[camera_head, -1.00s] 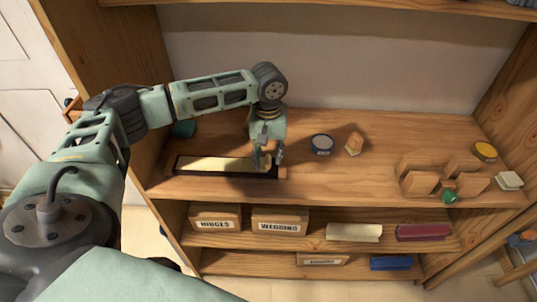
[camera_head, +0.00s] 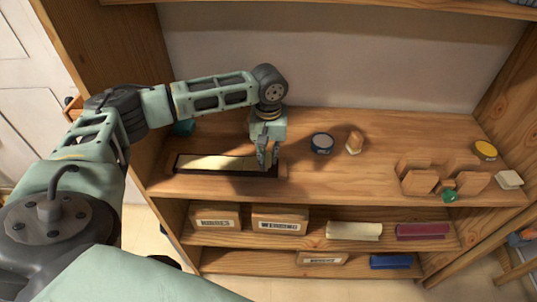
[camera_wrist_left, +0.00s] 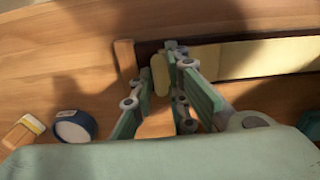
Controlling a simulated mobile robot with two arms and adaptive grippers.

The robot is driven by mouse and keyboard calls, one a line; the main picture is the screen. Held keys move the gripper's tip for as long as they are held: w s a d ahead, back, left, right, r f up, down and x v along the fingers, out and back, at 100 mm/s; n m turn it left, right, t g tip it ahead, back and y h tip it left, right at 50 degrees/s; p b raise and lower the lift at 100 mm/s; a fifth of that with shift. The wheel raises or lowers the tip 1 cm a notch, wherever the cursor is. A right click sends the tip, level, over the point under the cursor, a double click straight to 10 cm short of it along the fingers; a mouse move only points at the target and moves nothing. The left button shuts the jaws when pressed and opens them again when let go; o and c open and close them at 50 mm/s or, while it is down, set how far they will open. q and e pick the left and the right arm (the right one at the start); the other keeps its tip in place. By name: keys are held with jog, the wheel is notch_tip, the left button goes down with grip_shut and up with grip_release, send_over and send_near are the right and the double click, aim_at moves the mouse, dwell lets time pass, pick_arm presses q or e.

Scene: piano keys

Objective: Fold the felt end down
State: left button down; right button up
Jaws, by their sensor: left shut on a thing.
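A long pale-yellow felt strip (camera_head: 218,163) lies in a dark, shallow frame (camera_head: 215,175) on the shelf top at left. The strip and frame also show at right in the left wrist view (camera_wrist_left: 270,58). My left gripper (camera_head: 268,160) points down at the frame's right end, its fingers close together. In the left wrist view, a small pale-yellow piece, seemingly the felt end (camera_wrist_left: 160,73), stands up between the fingertips, and the gripper (camera_wrist_left: 162,75) is shut on it. The fingers partly hide this end. My right gripper is not in view.
A blue tin (camera_head: 322,143) and a wooden block (camera_head: 355,141) stand right of the gripper. Several hexagonal wooden pieces (camera_head: 420,182), a yellow-lidded tin (camera_head: 485,150) and a green item (camera_head: 449,196) are farther right. The shelf top between them is clear.

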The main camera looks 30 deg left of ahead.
aim_at(266, 158)
pick_arm(q)
jog(key=r+h+p, duration=0.1)
jog(key=p, duration=0.1)
jog(key=a+t+p, duration=0.1)
jog(key=p, duration=0.1)
jog(key=shift+s+r+h, duration=0.35)
jog(key=shift+r+h, duration=0.05)
jog(key=shift+s+a+r+t+h+p, duration=0.1)
jog(key=shift+a+r+t+h+p, duration=0.15)
jog(key=shift+h+p, duration=0.35)
jog(key=shift+a+t, duration=0.1)
jog(key=shift+t, duration=0.15)
jog(key=c, duration=1.7)
grip_release()
jog(key=v, duration=1.2)
jog(key=shift+a, duration=0.2)
